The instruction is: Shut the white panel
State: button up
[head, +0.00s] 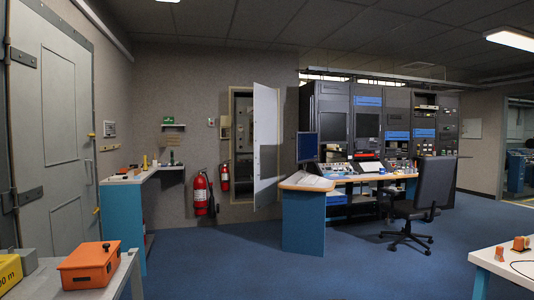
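The white panel (266,145) is a tall, narrow door on the back wall, near the middle of the head view. It stands open, swung out toward the room at its right side. Behind it to the left is the open cabinet (243,125), with a pale frame and a dark interior holding small fittings. The lower part of the panel ends above the floor, just left of the desk. My gripper is not in view.
A wood-topped desk (305,182) with a blue side stands right of the panel, with an office chair (430,190) beyond. Red fire extinguishers (200,190) stand below left. An orange box (90,265) sits on the near-left table. Blue carpet (220,265) in front is clear.

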aim_at(265, 98)
jog(key=i+u, duration=0.15)
jog(key=u, duration=0.3)
jog(key=i, duration=5.25)
jog(key=i+j+z, duration=0.2)
jog(key=i, duration=0.35)
jog(key=i+j+z, duration=0.1)
jog(key=i+z, duration=0.15)
jog(key=i, duration=0.35)
